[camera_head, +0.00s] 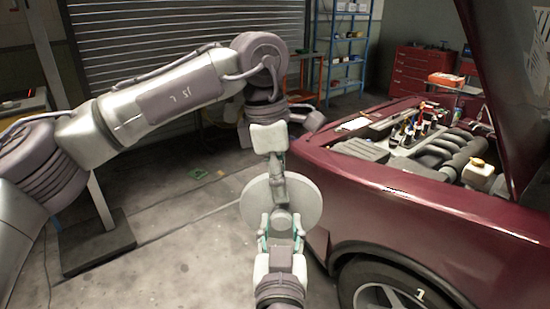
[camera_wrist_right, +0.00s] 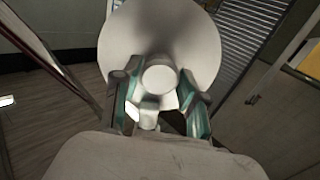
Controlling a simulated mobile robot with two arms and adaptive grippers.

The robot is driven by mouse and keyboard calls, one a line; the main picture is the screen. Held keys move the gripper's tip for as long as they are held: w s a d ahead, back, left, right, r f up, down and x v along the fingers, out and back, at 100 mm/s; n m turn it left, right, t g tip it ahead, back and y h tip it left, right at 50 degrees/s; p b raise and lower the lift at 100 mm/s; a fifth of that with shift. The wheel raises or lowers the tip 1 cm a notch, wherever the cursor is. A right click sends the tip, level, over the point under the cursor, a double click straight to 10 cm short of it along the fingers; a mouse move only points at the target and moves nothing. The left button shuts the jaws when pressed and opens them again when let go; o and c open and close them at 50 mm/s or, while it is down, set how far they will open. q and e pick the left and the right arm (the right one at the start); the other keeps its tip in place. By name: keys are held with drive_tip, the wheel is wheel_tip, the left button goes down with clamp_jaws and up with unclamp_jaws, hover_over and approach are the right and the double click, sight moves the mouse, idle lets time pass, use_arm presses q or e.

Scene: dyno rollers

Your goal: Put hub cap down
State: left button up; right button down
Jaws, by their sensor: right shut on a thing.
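The hub cap (camera_head: 307,203) is a pale round disc with a central knob. It is held up in the air beside the car's front corner, and it fills the upper middle of the right wrist view (camera_wrist_right: 125,45). My right gripper (camera_head: 281,228) comes up from below, with its teal-lined fingers either side of the knob; it also shows in the right wrist view (camera_wrist_right: 163,100). My left gripper (camera_head: 277,178) hangs down from above and overlaps the upper part of the disc in the head view. Its fingers look narrow; I cannot tell whether they touch the disc.
A dark red car (camera_head: 420,205) with its hood up stands at the right, with several bottles and tools in the engine bay. A red tool cabinet (camera_head: 415,70) and blue shelf (camera_head: 345,50) stand behind. The concrete floor (camera_head: 170,250) at left is mostly clear, beside a dark post base (camera_head: 98,245).

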use_arm(q)
drive_tip(key=shift+d+f, duration=0.1)
drive_tip(key=shift+f, duration=0.45)
clamp_jaws()
use_arm(e)
drive_tip(key=c, duration=0.5)
unclamp_jaws()
drive_tip(key=shift+c, duration=0.2)
